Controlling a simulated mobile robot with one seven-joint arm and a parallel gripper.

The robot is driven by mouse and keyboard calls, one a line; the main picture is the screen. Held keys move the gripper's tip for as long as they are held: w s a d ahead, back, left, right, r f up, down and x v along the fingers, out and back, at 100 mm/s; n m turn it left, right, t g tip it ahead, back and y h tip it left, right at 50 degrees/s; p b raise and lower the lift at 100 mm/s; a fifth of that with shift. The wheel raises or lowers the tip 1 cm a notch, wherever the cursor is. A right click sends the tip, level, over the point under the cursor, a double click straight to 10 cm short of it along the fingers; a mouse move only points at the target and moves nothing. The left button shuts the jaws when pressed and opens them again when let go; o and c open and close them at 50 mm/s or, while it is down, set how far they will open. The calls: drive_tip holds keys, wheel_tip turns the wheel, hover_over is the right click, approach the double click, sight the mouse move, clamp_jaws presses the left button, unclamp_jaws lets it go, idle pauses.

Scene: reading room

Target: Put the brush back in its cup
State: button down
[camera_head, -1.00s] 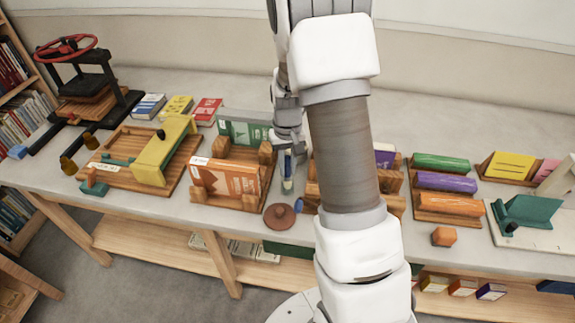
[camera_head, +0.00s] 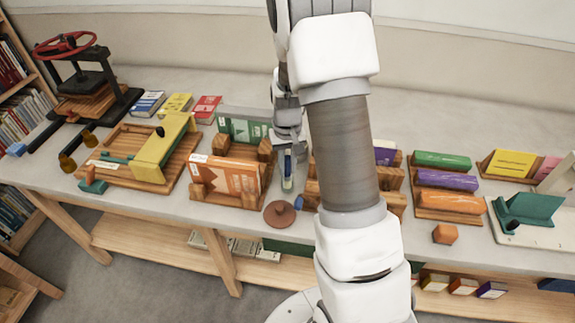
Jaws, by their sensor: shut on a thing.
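My gripper (camera_head: 288,150) is above the middle of the bench, left of my arm's large brown link, with its jaws pointing down. It is shut on a slim, upright blue-green thing, which seems to be the brush (camera_head: 288,163). Only a short length of it shows under the jaws. A small pale, greenish piece (camera_head: 287,183) is directly below. I cannot tell whether this is the brush's lower end or the cup, nor whether the brush is inside anything. No other cup can be made out; my arm hides part of the bench.
A wooden stand with an orange box (camera_head: 226,176) is close on the left. A round brown knobbed piece (camera_head: 279,214) lies in front, near the bench edge. A rack of coloured rolls (camera_head: 447,181) stands right of my arm. A yellow-barred wooden press (camera_head: 160,150) is farther left.

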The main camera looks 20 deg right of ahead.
drive_tip(key=shift+f, duration=0.2)
idle(0.4)
drive_tip(key=c, duration=0.7)
unclamp_jaws()
drive_tip(key=shift+r, duration=0.15)
drive_tip(key=shift+r+p, duration=3)
drive_tip(key=shift+r, duration=1.4)
